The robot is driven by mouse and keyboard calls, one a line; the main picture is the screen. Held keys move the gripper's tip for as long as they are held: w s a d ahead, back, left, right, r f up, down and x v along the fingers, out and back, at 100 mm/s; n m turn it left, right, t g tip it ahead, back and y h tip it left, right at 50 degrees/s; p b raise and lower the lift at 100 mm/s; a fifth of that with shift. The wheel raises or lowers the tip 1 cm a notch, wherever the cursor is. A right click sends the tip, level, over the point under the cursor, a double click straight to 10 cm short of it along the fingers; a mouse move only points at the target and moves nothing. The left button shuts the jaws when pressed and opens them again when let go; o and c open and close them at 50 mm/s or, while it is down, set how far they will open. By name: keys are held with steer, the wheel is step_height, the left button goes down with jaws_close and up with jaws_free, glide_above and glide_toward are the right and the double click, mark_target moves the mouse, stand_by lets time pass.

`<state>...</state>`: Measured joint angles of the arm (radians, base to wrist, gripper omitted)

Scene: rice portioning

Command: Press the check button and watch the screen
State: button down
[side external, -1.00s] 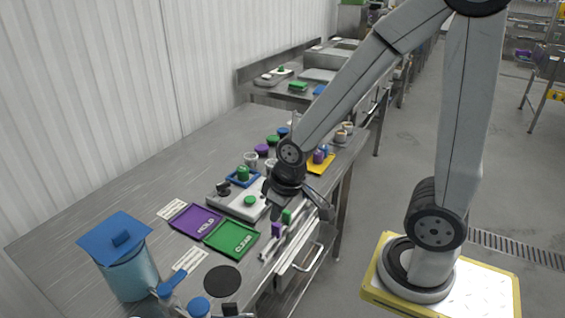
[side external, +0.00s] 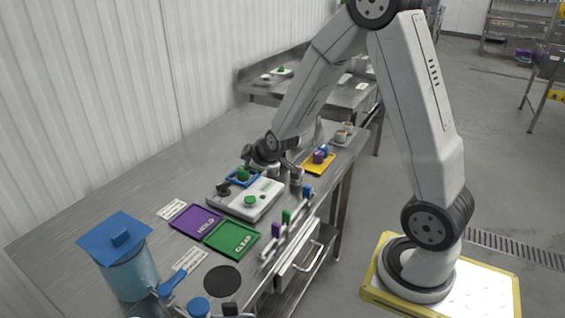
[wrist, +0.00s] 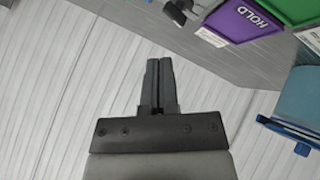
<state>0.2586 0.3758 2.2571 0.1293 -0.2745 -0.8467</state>
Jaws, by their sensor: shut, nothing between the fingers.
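A white box-shaped device (side external: 262,209) sits on the steel bench, with a round green button (side external: 250,200) on its top and a dark knob (side external: 223,189) at its left end. Any writing on its screen is too small to read. My gripper (wrist: 159,62) is shut and empty in the wrist view, its fingers pointing toward the white wall. In the side view my wrist is above the far side of the device, apart from the green button. The fingertips are hard to make out there.
A purple HOLD tray (side external: 181,214) and a green CLEAR tray (side external: 215,243) lie left of the device. A blue-lidded container (side external: 130,272) stands front left. A yellow tray (side external: 314,168) is behind. Small coloured blocks line the bench's front edge.

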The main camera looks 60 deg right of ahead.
mark_target(252, 200)
steer(key=shift+w+d, duration=0.2)
steer(key=shift+d, duration=0.1)
steer(key=shift+f, duration=0.2)
steer(key=shift+f, duration=4.2)
steer(key=shift+f, duration=0.15)
steer(key=shift+f, duration=0.3)
steer(key=shift+f, duration=0.5)
steer(key=shift+r, duration=0.15)
stand_by(0.4)
steer(key=shift+r, duration=0.8)
steer(key=shift+r, duration=0.1)
